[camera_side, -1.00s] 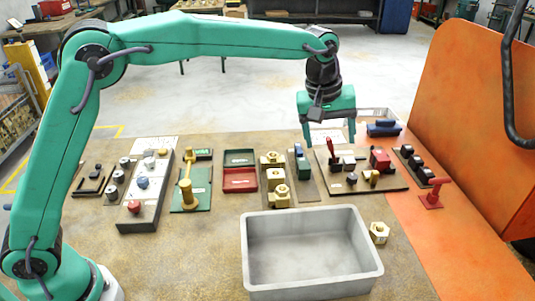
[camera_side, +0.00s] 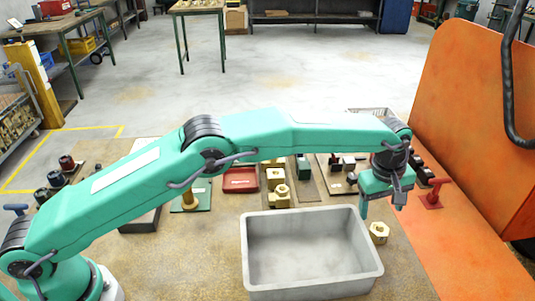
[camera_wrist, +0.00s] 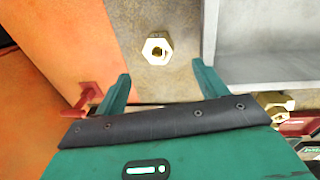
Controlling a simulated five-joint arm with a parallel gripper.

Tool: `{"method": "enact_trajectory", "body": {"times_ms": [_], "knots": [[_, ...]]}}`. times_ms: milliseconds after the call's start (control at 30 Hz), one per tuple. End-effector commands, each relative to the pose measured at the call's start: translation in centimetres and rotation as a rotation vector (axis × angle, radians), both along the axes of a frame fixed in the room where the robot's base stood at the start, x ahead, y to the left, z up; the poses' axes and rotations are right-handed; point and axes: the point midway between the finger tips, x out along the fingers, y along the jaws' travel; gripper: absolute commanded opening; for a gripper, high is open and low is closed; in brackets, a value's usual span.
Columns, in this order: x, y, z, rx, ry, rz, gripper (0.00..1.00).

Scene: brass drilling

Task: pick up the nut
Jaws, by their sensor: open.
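The brass hex nut (camera_side: 379,232) lies flat on the brown table just right of the grey bin. The nut's hole faces up.
The grey bin (camera_side: 250,262) stands directly left of the nut, its wall close by. An orange panel (camera_side: 485,110) rises at the right. A red fixture (camera_side: 431,197) stands right of my gripper. Brass fittings (camera_side: 279,194) sit behind the bin. Table in front of the nut is clear.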

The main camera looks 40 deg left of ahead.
Motion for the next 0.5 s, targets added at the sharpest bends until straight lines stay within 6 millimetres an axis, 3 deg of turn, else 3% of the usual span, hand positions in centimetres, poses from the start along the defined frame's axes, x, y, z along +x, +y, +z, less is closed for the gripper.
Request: {"method": "enact_trajectory", "body": {"times_ms": [167,500], "knots": [[0.1,0.0,-0.2,-0.001,-0.001,0.003,0.72],[0.3,-0.2,-2.4,-0.001,-0.001,0.003,0.72]]}}
